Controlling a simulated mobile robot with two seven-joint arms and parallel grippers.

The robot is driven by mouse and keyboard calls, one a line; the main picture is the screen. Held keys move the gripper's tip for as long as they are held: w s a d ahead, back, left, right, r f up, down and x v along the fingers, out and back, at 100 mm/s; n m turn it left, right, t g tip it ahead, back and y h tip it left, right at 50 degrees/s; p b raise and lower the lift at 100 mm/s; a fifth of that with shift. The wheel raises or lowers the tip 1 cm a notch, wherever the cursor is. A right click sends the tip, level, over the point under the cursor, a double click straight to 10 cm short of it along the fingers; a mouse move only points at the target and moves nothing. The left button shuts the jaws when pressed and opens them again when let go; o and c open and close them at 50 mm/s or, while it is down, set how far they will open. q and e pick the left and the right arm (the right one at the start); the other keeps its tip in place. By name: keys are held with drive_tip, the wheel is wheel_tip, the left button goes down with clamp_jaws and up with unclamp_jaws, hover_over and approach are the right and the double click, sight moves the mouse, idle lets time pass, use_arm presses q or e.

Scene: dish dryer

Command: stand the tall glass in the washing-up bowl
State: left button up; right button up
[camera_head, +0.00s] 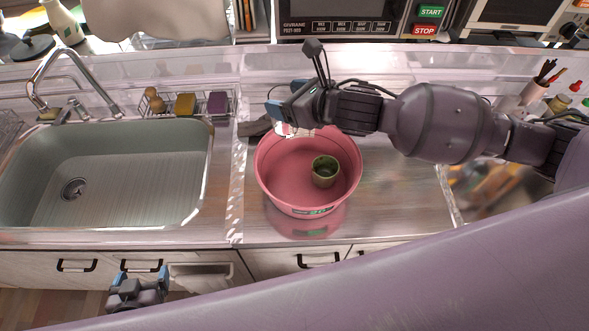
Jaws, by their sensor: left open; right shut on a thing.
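My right gripper (286,100) reaches in from the right over the back rim of the pink washing-up bowl (285,195). It is shut on the tall glass (285,129), of which only a small pale part with red marks shows below the fingers. The gripper hides the rest, so I cannot tell its tilt or whether it touches the rim. A small green cup (325,172) stands inside the bowl, right of its middle. My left gripper (139,277) is open and empty, low in front of the cabinets, well away from the bowl.
The sink (130,165) with its tap (45,75) lies left of the bowl. A wire rack with sponges (185,104) stands behind the sink. A dark item (256,127) lies behind the bowl's left side. Counter right of the bowl (400,195) is clear.

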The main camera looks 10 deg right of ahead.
wheel_tip(320, 180, down, 19)
drive_tip(key=shift+d+r+b, duration=0.1)
drive_tip(key=shift+b, duration=0.2)
idle(0.3)
drive_tip(key=o, duration=1.3)
drive_tip(key=shift+f, duration=0.2)
drive_tip(key=shift+r, duration=0.15)
drive_tip(key=v, duration=1.2)
drive_tip(key=shift+s, duration=0.1)
